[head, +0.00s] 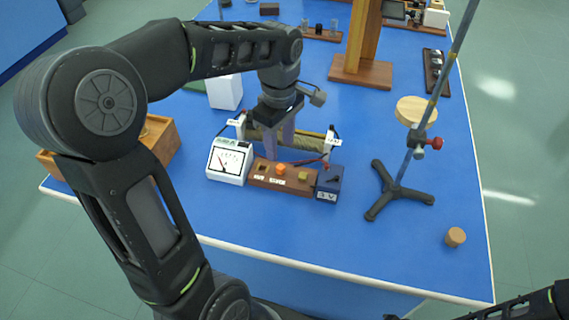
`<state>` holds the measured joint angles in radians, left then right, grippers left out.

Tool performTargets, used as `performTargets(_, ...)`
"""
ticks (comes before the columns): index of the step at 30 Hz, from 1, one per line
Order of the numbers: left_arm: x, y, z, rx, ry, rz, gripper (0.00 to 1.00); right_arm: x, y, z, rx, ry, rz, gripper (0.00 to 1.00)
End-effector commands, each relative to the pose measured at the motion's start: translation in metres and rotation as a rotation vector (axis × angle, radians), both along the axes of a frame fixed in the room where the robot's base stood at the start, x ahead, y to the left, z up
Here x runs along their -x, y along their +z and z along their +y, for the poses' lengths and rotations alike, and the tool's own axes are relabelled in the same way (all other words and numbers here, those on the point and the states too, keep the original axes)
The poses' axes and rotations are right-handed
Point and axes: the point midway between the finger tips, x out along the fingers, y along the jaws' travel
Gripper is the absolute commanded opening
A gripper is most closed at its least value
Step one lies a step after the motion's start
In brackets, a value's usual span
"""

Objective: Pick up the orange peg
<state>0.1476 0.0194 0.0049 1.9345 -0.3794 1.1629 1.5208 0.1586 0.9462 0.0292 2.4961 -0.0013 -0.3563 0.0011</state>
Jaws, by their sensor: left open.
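The orange peg (280,169) stands in a brown wooden block (266,183) with pale labels, near the middle of the blue table. A yellowish peg (303,175) stands to its right in the same block. My left gripper (279,153) points down just behind the orange peg as seen from the head. Its jaws are open and hold nothing that I can see. The exact gap between fingers and peg is hard to judge. Of my right arm only a dark part shows at the bottom right corner; its gripper is not visible.
A white meter (229,162) stands left of the block, a dark blue box (328,184) right of it. A coil on a stand (312,140) is behind. A tripod stand (399,190) and a cork (455,237) are to the right. The front table area is clear.

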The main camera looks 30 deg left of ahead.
Motion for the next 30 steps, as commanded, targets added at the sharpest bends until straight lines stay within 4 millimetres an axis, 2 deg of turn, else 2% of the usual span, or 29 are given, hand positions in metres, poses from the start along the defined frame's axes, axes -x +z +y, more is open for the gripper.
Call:
performTargets(4,0.0,-0.003,0.0,0.001,-0.001,0.002,0.44,0.0,0.0,0.0,0.0,0.0,0.0,0.36)
performTargets(12,0.0,-0.026,0.0,0.001,-0.001,0.002,0.44,0.0,0.001,0.0,0.0,0.0,-0.001,0.36)
performTargets(23,0.0,-0.032,-0.001,0.001,-0.002,0.002,0.44,0.0,0.002,0.0,0.0,0.0,-0.001,0.36)
performTargets(30,-0.001,-0.065,-0.003,0.002,-0.001,0.004,0.44,0.0,0.007,0.0,0.0,0.0,0.0,0.36)
